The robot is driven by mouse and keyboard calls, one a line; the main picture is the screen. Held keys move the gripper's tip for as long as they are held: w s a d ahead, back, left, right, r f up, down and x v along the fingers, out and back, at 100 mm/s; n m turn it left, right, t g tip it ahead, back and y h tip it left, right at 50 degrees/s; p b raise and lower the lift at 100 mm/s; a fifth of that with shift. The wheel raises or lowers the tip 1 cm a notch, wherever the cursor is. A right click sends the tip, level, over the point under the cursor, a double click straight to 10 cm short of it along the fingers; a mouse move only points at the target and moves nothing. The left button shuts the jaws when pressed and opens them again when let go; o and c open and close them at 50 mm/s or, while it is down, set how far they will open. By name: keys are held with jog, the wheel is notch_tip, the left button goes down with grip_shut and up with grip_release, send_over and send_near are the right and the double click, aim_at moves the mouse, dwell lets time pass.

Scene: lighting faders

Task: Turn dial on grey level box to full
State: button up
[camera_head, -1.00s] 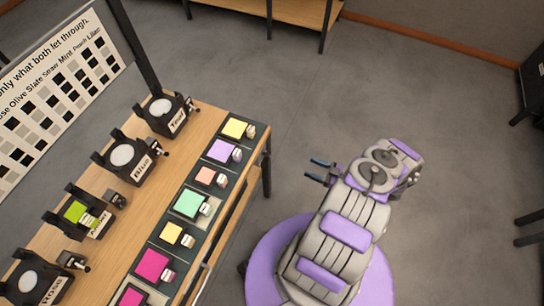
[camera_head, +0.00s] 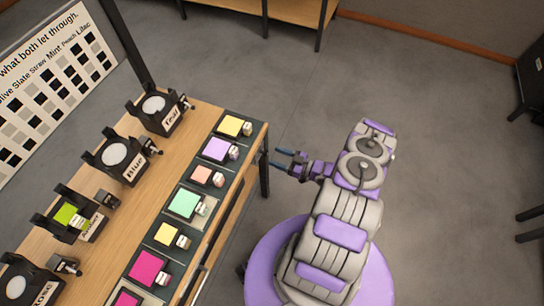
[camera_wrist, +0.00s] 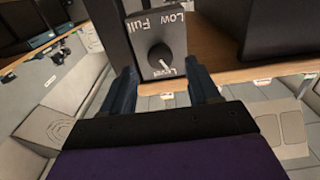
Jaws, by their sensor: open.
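The grey level box (camera_wrist: 176,36) shows in the wrist view, its face marked Low, Full and Level. Its round black dial (camera_wrist: 159,54) has a pale mark that seems to run toward the lower edge near the word Level; its exact setting is hard to read. My gripper (camera_wrist: 160,68) is open, with one finger on each side of the box in the picture; no contact with the dial is visible. In the head view my gripper (camera_head: 278,158) is beside the right edge of the table. I cannot make out the level box in that view.
The wooden table (camera_head: 111,237) carries several black lamp stands, including Teal (camera_head: 158,108) and Blue (camera_head: 121,156), and a row of coloured squares such as the mint one (camera_head: 184,203). A dark table leg (camera_head: 264,172) stands near my gripper. Open floor (camera_head: 430,120) lies right.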

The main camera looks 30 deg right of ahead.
aim_at(264, 153)
jog(key=x, duration=0.3)
jog(key=c, duration=1)
